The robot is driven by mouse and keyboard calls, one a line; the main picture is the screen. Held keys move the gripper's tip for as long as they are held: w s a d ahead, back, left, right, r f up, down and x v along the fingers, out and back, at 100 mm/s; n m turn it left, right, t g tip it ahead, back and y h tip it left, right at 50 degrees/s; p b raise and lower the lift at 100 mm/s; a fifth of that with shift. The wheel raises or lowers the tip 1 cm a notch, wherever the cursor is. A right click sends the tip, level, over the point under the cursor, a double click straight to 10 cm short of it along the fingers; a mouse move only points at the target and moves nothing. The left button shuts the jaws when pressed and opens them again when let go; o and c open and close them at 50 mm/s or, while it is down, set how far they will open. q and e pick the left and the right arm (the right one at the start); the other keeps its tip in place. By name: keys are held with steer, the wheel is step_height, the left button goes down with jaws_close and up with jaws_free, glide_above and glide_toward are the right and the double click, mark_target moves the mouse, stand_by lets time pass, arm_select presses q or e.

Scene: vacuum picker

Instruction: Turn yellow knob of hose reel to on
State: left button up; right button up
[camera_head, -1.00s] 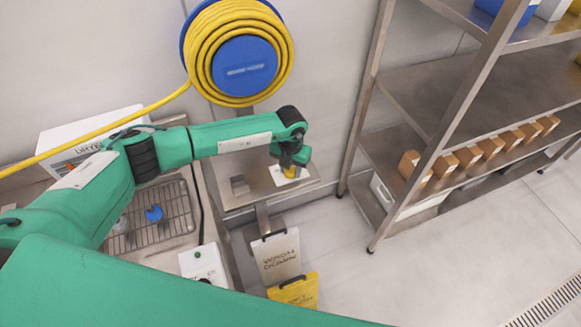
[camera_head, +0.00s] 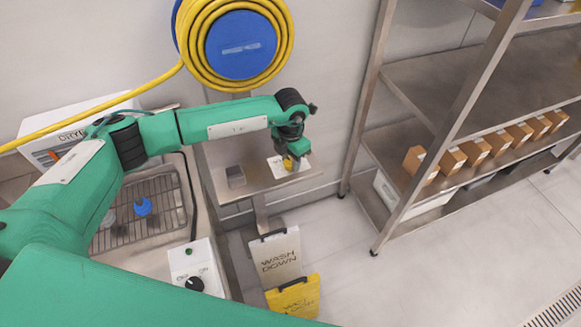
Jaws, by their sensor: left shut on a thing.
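The hose reel (camera_head: 241,45) hangs on the wall at the top, with yellow hose coiled around a blue hub. Below it, a small yellow knob (camera_head: 289,164) sits by a white label over a steel shelf. My left gripper (camera_head: 292,158) points down at the knob and is shut on it. The fingers and wrist hide most of the knob, so its pointer direction cannot be read. My right gripper is not in view.
A sink with a wire rack (camera_head: 165,221) and a control box with a black dial (camera_head: 195,284) lie to the left. A wash-down sign (camera_head: 279,256) and a yellow sign (camera_head: 295,298) stand below. Metal shelving (camera_head: 440,87) with several brown boxes stands right; the floor between is clear.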

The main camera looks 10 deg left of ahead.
mark_target(290, 161)
arm_select(q)
steer(key=m+b, duration=0.2)
steer(key=b, duration=0.1)
steer(key=m+b, duration=0.2)
steer(key=b, duration=0.1)
steer(key=m+b, duration=0.2)
steer(key=b, duration=0.1)
steer(key=shift+f, duration=0.35)
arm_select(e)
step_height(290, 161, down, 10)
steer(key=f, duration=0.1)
arm_select(q)
steer(key=m+b, duration=0.3)
steer(key=b, duration=0.1)
steer(key=shift+r+m, duration=0.2)
steer(key=shift+m, duration=0.2)
steer(key=shift+r+m+b, duration=0.15)
steer(key=shift+m+b, duration=0.35)
steer(key=shift+b, duration=0.1)
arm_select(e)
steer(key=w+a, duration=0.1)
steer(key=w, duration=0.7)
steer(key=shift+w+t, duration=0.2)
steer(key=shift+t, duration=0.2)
arm_select(q)
steer(key=o, duration=1)
steer(key=shift+c, duration=0.2)
